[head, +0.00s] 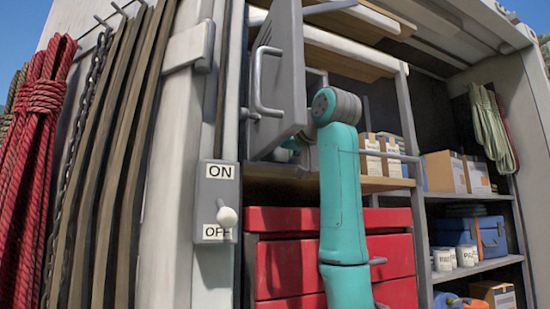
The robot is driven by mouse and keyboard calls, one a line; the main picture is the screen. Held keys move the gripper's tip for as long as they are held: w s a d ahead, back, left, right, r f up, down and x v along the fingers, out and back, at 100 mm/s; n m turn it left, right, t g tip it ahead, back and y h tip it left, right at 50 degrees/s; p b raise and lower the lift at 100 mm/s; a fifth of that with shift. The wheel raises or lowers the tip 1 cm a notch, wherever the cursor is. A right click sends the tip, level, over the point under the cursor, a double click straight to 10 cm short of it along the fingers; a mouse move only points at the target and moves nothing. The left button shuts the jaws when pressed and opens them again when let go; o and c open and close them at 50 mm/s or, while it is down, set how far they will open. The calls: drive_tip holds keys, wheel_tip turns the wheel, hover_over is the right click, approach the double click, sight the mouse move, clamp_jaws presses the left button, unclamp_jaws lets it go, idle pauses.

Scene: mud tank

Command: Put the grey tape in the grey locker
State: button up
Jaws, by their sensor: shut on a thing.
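The grey locker's door (288,75) stands swung open toward me in the upper middle of the head view, with a curved metal handle (259,85) on it. The locker's inside is mostly hidden by this door. My teal arm rises in front of the red drawers and bends left at its grey joint. Its wrist passes behind the lower right part of the door. My gripper's fingers are hidden there. The grey tape is not visible, and I cannot see where it is relative to the door or locker.
A red drawer cabinet (284,269) stands below. A wooden shelf with boxes (379,157) is behind my arm. At right, shelves hold cardboard boxes (446,172), a blue toolbox (470,236) and white cans (466,255). An ON/OFF switch panel (214,201) and red ropes (35,140) are at left.

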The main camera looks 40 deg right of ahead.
drive_tip(key=shift+f, duration=0.55)
drive_tip(key=shift+f, duration=0.1)
drive_tip(key=o, duration=1.2)
drive_tip(key=shift+s, duration=0.1)
drive_tip(key=v, duration=1.2)
